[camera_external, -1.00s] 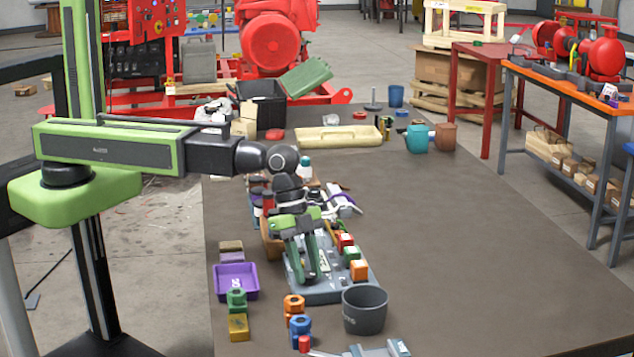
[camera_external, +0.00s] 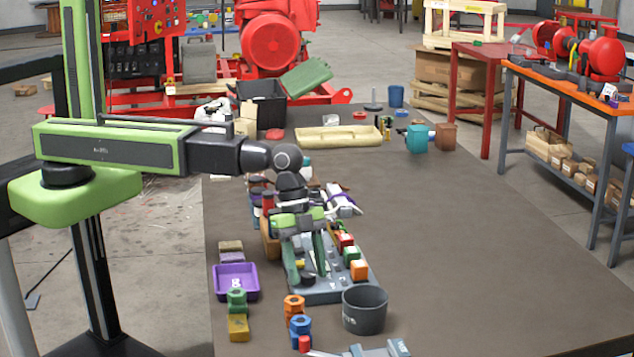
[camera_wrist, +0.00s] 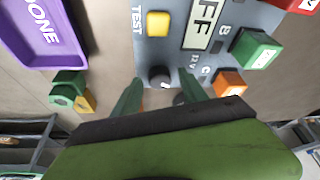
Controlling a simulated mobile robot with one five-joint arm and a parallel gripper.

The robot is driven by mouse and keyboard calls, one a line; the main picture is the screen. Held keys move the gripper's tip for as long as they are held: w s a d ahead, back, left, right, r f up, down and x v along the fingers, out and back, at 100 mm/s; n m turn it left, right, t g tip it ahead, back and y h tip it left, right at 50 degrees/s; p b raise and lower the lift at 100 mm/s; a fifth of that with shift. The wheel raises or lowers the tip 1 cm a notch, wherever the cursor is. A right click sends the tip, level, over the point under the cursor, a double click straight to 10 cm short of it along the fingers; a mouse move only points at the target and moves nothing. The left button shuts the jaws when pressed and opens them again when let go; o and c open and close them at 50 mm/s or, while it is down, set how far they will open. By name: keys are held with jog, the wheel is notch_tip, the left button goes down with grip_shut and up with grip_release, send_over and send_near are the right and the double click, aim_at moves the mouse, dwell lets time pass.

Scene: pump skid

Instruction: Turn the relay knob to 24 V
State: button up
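The relay panel is a grey plate (camera_external: 318,297) on the table in the external view, and its grey face (camera_wrist: 176,52) fills the upper middle of the wrist view. The small black relay knob (camera_wrist: 159,74) has a pale mark on its near side; its setting is unclear. A small voltage label (camera_wrist: 193,61), perhaps 12 V, is right of it. My gripper (camera_wrist: 160,86) is open, with one green finger on each side of the knob and visible gaps between. It also points down over the panel in the external view (camera_external: 308,278), where the knob is hidden.
A yellow TEST button (camera_wrist: 159,23) and a display ending in FF (camera_wrist: 202,22) lie beyond the knob. Green (camera_wrist: 254,49) and orange (camera_wrist: 229,82) blocks stand at right. A purple tray (camera_external: 235,282) is left and a grey bucket (camera_external: 364,310) right.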

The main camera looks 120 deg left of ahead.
jog(key=p+v, duration=1.6)
jog(key=v, duration=0.1)
jog(key=shift+s, duration=0.2)
jog(key=shift+a+r, duration=0.1)
